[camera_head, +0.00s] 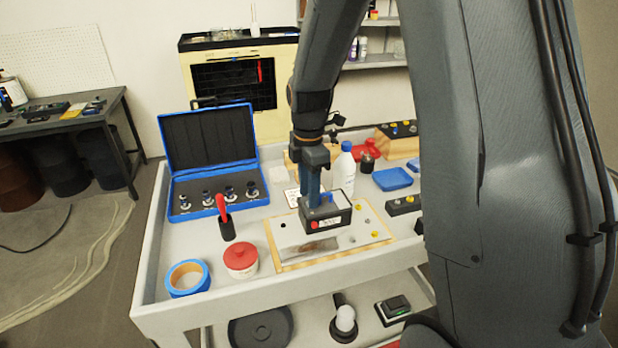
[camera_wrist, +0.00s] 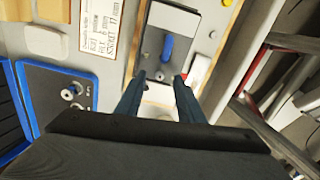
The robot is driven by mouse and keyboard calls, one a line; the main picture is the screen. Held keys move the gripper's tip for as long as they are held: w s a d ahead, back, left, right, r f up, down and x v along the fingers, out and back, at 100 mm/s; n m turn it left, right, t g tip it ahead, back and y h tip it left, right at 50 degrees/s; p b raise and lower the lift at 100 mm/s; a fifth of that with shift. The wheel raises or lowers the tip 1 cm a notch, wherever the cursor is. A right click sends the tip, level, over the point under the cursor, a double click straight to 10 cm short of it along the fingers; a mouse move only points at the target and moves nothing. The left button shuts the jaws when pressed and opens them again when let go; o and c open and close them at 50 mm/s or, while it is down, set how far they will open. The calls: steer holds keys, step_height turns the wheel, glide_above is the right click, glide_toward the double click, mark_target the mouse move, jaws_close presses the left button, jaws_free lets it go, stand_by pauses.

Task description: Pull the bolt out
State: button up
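My gripper (camera_wrist: 160,77) is open, its two blue fingers apart on either side of a small metal bolt-like piece, with nothing clearly held. In the head view my gripper (camera_head: 316,200) points down at a dark box (camera_head: 323,222) with a red button. A blue lever (camera_wrist: 167,47) stands on this box, just beyond the fingertips in the wrist view. The box sits on a wood-edged board (camera_head: 290,264). Small yellow (camera_head: 367,222) and silver (camera_head: 352,240) round heads show on the board's right side. I cannot tell which one is the bolt.
An open blue socket case (camera_head: 240,200) stands at the left on the grey cart (camera_head: 150,290). A black holder with a red-handled tool (camera_head: 222,208), a red-lidded jar (camera_head: 240,257) and blue tape (camera_head: 188,278) stand nearby. A white bottle (camera_head: 345,172) stands behind the box.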

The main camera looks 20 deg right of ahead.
steer(key=shift+f, duration=0.55)
jaws_close()
steer(key=shift+s+r+p, duration=0.1)
steer(key=shift+r+p, duration=0.8)
steer(key=shift+r, duration=0.1)
steer(key=shift+r, duration=0.3)
steer(key=shift+r+p, duration=0.15)
steer(key=shift+p, duration=0.15)
steer(key=shift+r+p, duration=1.6)
steer(key=shift+r, duration=0.3)
